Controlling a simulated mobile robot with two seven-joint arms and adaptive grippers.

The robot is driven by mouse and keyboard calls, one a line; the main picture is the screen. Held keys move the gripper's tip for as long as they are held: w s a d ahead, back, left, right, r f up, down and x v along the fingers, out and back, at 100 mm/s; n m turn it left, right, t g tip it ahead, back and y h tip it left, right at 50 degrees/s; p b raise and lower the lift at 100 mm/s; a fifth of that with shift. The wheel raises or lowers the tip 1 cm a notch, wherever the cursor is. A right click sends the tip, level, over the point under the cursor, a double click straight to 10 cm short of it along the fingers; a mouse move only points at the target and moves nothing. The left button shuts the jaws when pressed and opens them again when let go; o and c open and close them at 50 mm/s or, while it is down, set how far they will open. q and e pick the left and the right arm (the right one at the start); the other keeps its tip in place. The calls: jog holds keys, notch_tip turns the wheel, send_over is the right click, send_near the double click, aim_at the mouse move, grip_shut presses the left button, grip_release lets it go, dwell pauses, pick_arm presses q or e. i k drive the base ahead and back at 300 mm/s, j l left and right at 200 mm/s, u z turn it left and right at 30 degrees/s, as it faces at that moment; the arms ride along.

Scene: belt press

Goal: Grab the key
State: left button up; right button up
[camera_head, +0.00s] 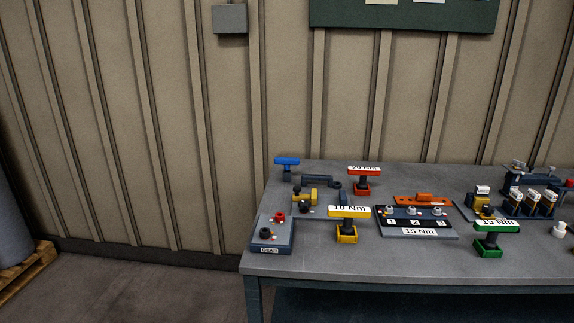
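Several T-handled tools that look like keys stand on the grey table (330,262). The yellow one (348,213) is labelled 10 Nm and stands in a yellow holder near the front. The green one (495,228) is labelled 15 Nm and stands in a green holder at the front right. The red one (365,172) is labelled 20 Nm and stands in a red holder at the back. A smaller blue T-handle (287,162) stands at the back left. I cannot tell which one is the key. Neither of my grippers is in view.
A GEAR box (268,238) sits at the table's front left. A dark numbered plate (430,222) with a 15 Nm label lies between the yellow and green tools. A vice-like device (520,180) stands at the right. A wooden pallet (28,270) lies on the floor, left.

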aim_at(286, 161)
jog(key=i+j+z, duration=0.1)
jog(key=z, duration=1.1)
jog(key=j+z, duration=0.25)
jog(key=j, duration=0.2)
jog(key=j+z, duration=0.25)
jog(key=j, duration=0.25)
jog(key=j+z, duration=0.25)
jog(key=j, duration=0.2)
jog(key=j+z, duration=0.25)
jog(key=j, duration=0.2)
jog(key=k+j+z, duration=0.25)
jog(key=j, duration=0.15)
jog(key=j+z, duration=0.25)
jog(key=j, duration=0.2)
jog(key=k, duration=0.05)
